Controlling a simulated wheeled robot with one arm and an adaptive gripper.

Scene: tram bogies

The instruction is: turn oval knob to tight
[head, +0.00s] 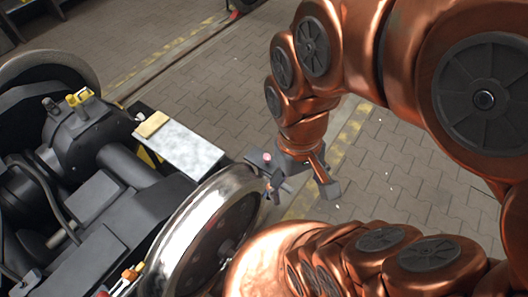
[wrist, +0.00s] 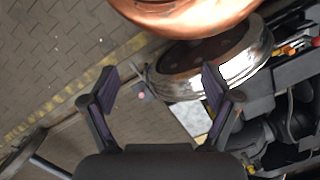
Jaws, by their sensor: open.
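My gripper (head: 300,178) hangs over the paved floor just right of the shiny wheel (head: 190,235), its fingers apart and empty. In the wrist view its two dark fingers (wrist: 159,78) are spread wide. A small pinkish round piece (head: 267,157) on a dark grey fitting shows near the left finger; it also shows between and beyond the fingers in the wrist view (wrist: 141,95). A yellow handle-like part (head: 77,98) stands on the bogie at the far left, apart from my gripper. I cannot tell which part is the oval knob, or how it is turned.
The dark bogie (head: 110,210) with its pipes fills the left. A pale flat plate (head: 180,148) with a yellowish block (head: 151,124) lies behind the wheel. Orange parts (head: 130,274) show at the lower left. The paved floor (head: 400,190) on the right is largely clear.

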